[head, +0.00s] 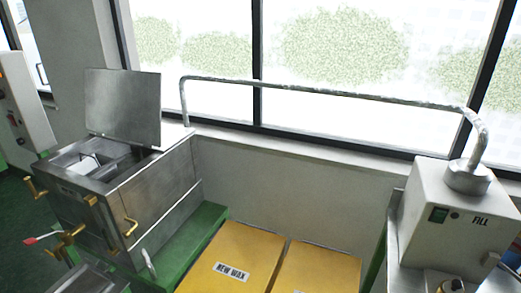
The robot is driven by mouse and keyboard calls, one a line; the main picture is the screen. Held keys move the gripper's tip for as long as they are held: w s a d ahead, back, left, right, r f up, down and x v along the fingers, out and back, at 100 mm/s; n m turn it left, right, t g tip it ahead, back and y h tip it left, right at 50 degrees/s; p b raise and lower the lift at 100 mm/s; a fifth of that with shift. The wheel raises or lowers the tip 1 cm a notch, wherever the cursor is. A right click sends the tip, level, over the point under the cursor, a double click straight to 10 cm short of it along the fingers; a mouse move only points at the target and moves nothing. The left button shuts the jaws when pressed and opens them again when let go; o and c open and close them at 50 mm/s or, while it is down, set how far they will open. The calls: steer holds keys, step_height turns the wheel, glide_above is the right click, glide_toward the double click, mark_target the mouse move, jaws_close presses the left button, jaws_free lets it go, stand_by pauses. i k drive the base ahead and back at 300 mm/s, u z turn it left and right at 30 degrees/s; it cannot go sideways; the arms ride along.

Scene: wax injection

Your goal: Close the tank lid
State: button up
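The tank (160,195) is a grey metal box at the left, standing on a green base. Its lid (124,104) is a flat grey plate that stands upright at the tank's back edge, so the tank is open. Inside the opening, a white block (84,166) and metal dividers show. Brass handles (130,227) stick out from the tank's front and side. My gripper is not in view.
Yellow boxes, one labelled NEW WAX (230,258), stand right of the tank. A FILL machine (455,215) stands at the right, with a metal pipe (330,92) arching toward the tank. Windows line the back wall.

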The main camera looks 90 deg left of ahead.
mark_target(122, 103)
steer(key=z, duration=0.35)
steer(key=k, duration=2.3)
steer(key=u, duration=3.05)
steer(key=i, duration=0.45)
steer(key=z, duration=0.1)
steer(key=k, duration=0.5)
steer(key=u, duration=0.6)
steer(key=k, duration=0.75)
steer(key=z, duration=0.05)
